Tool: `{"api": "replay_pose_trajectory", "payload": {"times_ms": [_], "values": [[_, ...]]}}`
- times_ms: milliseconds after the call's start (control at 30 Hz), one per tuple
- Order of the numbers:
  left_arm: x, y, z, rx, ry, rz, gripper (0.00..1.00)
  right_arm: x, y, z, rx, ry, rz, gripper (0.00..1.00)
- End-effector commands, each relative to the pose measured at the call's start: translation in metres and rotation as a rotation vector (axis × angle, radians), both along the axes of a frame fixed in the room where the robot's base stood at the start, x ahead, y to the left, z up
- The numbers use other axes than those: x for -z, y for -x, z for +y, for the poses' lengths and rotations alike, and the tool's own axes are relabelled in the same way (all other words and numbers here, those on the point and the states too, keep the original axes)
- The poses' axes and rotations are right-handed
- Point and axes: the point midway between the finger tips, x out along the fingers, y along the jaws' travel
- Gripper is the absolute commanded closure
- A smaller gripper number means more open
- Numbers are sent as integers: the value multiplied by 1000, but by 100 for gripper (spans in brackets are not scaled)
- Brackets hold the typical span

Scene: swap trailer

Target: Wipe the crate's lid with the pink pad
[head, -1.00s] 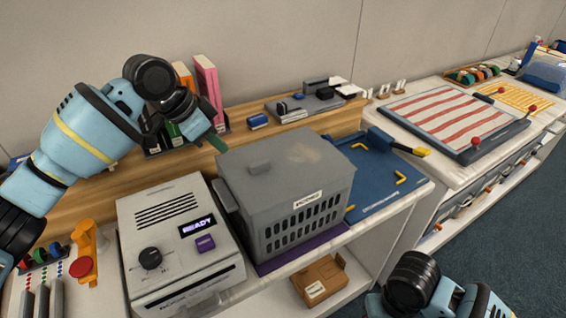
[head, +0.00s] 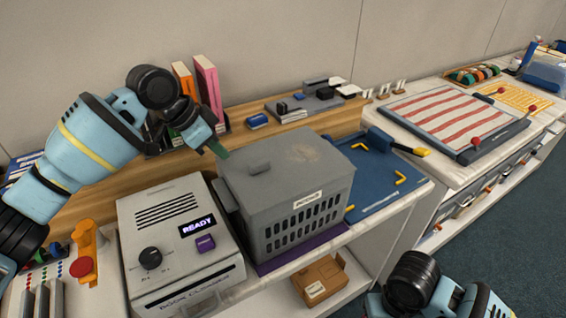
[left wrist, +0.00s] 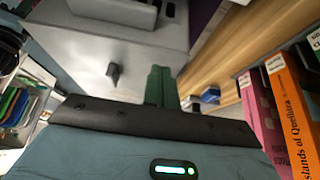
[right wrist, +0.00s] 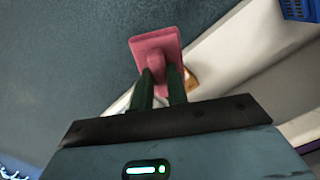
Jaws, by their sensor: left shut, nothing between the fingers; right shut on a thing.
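The grey crate (head: 262,215) stands on a purple mat on the bench, its lid (head: 280,165) on top. The lid has a small grey handle block and a brownish smudge (head: 308,153) towards its back right. My left gripper (head: 223,152) is shut and empty, just above and beside the lid's back left corner; its green fingers (left wrist: 160,88) are together in the left wrist view. My right gripper (right wrist: 164,85) is shut on the handle of the pink pad (right wrist: 156,50), over the floor. In the head view only my right arm's links show at the bottom right; the pad is out of that picture.
A white machine (head: 178,240) reading READY stands left of the crate. A blue tray (head: 385,180) lies to its right. Books (head: 207,85) stand behind my left gripper. A cardboard box (head: 320,280) sits on the shelf below.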

Motion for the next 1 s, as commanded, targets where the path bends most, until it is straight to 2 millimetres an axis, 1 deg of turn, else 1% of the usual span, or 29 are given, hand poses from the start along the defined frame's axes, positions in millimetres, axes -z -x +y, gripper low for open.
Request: {"api": "replay_pose_trajectory", "payload": {"times_ms": [667,767,1000], "values": [[12,0,0,0,1,0,100,0,0,0,0,0,0,100],[10,0,0,0,0,-1,100,-1,0,0,0,0,-2,100],[-5,0,0,-1,0,-4,100,-17,-7,0,0,0,-29,100]]}}
